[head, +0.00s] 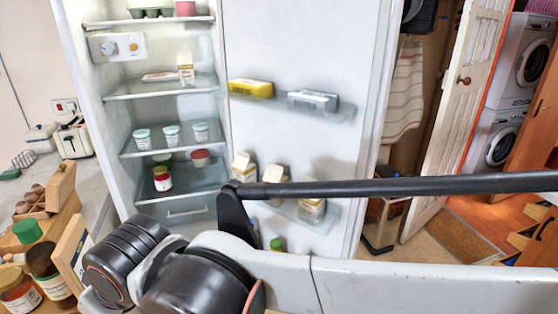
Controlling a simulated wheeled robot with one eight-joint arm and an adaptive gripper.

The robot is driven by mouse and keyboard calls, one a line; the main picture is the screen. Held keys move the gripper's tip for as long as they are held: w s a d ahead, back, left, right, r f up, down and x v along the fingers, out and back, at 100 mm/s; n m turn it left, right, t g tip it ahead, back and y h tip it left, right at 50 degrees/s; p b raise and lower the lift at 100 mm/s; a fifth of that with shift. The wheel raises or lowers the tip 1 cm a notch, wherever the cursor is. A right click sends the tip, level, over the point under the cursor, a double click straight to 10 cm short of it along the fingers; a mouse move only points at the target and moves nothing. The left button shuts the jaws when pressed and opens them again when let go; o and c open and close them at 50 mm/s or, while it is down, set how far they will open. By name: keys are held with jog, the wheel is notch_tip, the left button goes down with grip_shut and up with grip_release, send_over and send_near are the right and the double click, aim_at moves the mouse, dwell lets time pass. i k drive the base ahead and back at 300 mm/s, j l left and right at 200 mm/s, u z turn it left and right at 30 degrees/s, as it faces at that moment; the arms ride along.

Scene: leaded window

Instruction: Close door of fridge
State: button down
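The fridge (87,75) stands open at the left and centre of the head view. Its shelves hold tubs, jars and cartons. The fridge door (300,45) is swung wide open to the right, with its inner side facing me. Door racks carry a yellow pack (250,88), a white pack (313,100) and several cartons (244,166). My arm crosses the lower part of the view in front of the door and hides part of its lower racks. My gripper is not in the picture.
A counter at the left holds jars (18,289), a toaster (74,139) and a box of eggs (34,202). Right of the fridge door are a white wooden door (465,90), stacked washing machines (519,62) and a brown mat (456,237) on the floor.

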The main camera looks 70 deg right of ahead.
aim_at(346, 50)
jog(key=k+l+u, duration=0.1)
jog(key=k+l, duration=0.25)
jog(key=l, duration=0.25)
jog(key=k+l+u, duration=0.1)
jog(key=k+l, duration=0.3)
jog(key=l, duration=0.2)
jog(key=k+l, duration=0.4)
jog(key=l, duration=0.15)
jog(key=i+u, duration=0.05)
